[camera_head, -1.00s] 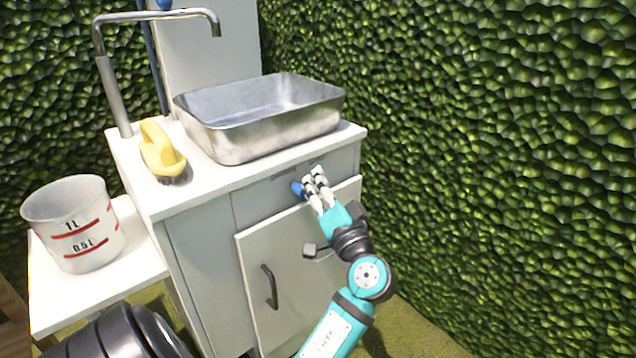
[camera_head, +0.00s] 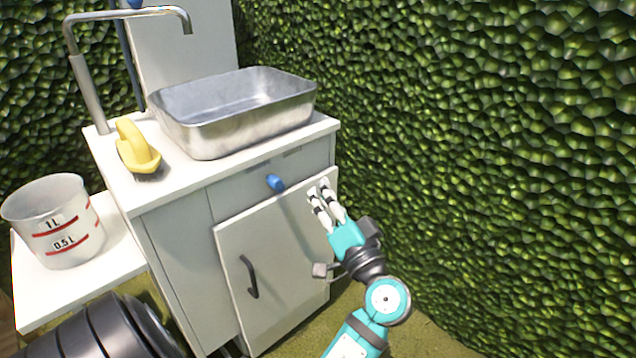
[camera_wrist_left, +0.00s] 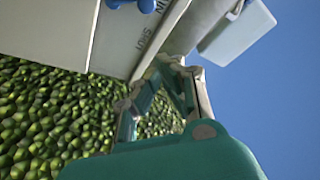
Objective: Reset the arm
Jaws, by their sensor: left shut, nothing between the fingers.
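My left gripper (camera_head: 321,187) is at the right front of the white sink cabinet (camera_head: 180,260). Its fingers are shut and hold nothing. A blue knob (camera_head: 275,183) on the cabinet front is to the left of the fingertips, with a visible gap between them. The cabinet door (camera_head: 285,270) with a dark handle (camera_head: 249,277) is below. In the left wrist view the fingers (camera_wrist_left: 168,88) point up toward the cabinet's edge, and the blue knob (camera_wrist_left: 118,3) is partly cut off at the top. My right gripper is not in either view.
A metal basin (camera_head: 235,137) sits on the cabinet top beside a yellow brush (camera_head: 135,148) and a faucet (camera_head: 88,90). A measuring bucket (camera_head: 58,235) stands on a low white table (camera_head: 50,295) at the left. A green hedge wall (camera_head: 480,150) rises close on the right.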

